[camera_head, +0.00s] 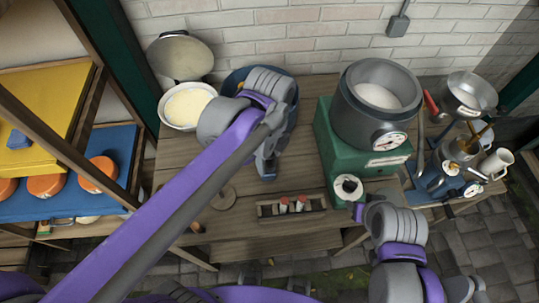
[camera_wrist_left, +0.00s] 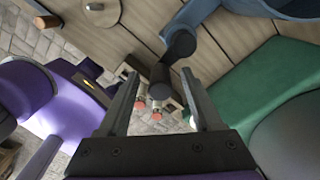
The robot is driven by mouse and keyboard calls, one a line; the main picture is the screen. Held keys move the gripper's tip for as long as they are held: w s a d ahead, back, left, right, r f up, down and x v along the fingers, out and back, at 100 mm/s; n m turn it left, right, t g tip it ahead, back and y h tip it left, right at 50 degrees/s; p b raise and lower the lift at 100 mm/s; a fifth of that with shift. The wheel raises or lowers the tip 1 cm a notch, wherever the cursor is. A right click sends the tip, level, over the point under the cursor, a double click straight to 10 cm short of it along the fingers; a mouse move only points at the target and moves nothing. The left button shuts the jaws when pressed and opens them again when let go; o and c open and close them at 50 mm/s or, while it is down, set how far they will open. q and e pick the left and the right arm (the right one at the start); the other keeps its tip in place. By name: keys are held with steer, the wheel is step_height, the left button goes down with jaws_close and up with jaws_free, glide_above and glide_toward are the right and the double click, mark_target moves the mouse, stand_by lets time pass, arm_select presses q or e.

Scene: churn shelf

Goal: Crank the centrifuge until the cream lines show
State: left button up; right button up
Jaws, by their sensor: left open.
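The blue centrifuge (camera_head: 235,79) stands at the back of the wooden table, mostly hidden behind my left arm in the head view. In the left wrist view its blue body (camera_wrist_left: 245,8) shows at the top, and a crank with a dark handle (camera_wrist_left: 162,80) reaches down from it. My left gripper (camera_head: 267,171) is open, with the handle between its fingers in the left wrist view; whether they touch is unclear. Tubes with red caps (camera_head: 284,205) stand in a wooden rack in front. My right gripper (camera_head: 359,211) is near the table's front; its jaws are unclear.
A grey vat on a green base (camera_head: 325,143) stands right of the centrifuge. A white bowl (camera_head: 188,106) is at the back left, and a round wooden piece (camera_head: 222,197) lies at the front left. A cluttered side table (camera_head: 435,195) is at the right.

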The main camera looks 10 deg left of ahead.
arm_select(q)
steer(key=shift+w+r+p, duration=0.1)
steer(key=shift+r+p, duration=1.3)
steer(key=shift+r, duration=1.4)
steer(key=shift+r+p, duration=0.4)
steer(key=shift+r, duration=0.75)
arm_select(e)
steer(key=w+r, duration=0.3)
steer(key=r, duration=0.2)
steer(key=shift+r+t, duration=0.25)
steer(key=shift+t, duration=0.15)
